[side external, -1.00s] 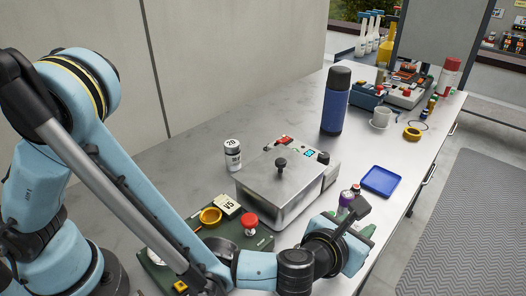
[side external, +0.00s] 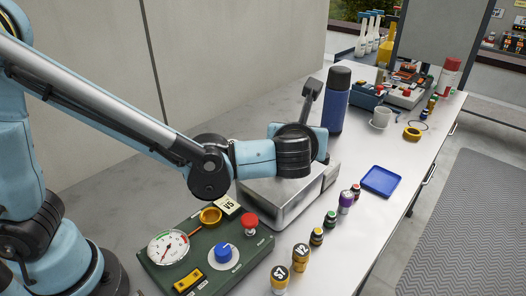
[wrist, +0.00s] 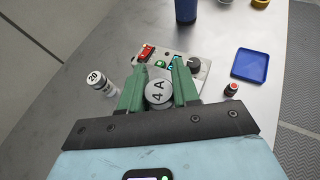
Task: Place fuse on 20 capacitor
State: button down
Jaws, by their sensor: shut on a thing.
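In the wrist view, my gripper (wrist: 159,72) has its green fingers shut on a grey-white cylinder marked "4 A", the fuse (wrist: 158,93). The 20 capacitor (wrist: 97,81) is a white and dark cylinder with "20" on its top. It stands upright on the bench to the left of my fingers, apart from them. In the side view my wrist hangs over the steel box (side external: 285,200). There my arm hides the capacitor, and the fingers and fuse do not show. I cannot tell how high the fuse is.
The box's panel has a red switch (wrist: 147,52) and a dark knob (wrist: 196,66). A blue tray (side external: 381,180) and a blue flask (side external: 335,100) stand beyond. A green meter panel (side external: 205,255) and several small cylinders, including a purple-topped one (side external: 346,201), occupy the near bench.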

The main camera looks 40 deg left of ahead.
jog(key=s+a+r+n+g+y, duration=0.1)
jog(key=a+r+n+g+y, duration=0.1)
jog(key=a, duration=0.4)
jog(key=s+a+r+n+g+y, duration=0.1)
jog(key=a+r+n+g+y, duration=0.15)
jog(key=a, duration=0.25)
send_over(231, 140)
jog(key=shift+n+t, duration=0.25)
notch_tip(231, 140, down, 7)
jog(key=shift+f, duration=2.1)
jog(key=shift+f, duration=0.1)
jog(key=c, duration=0.8)
grip_release()
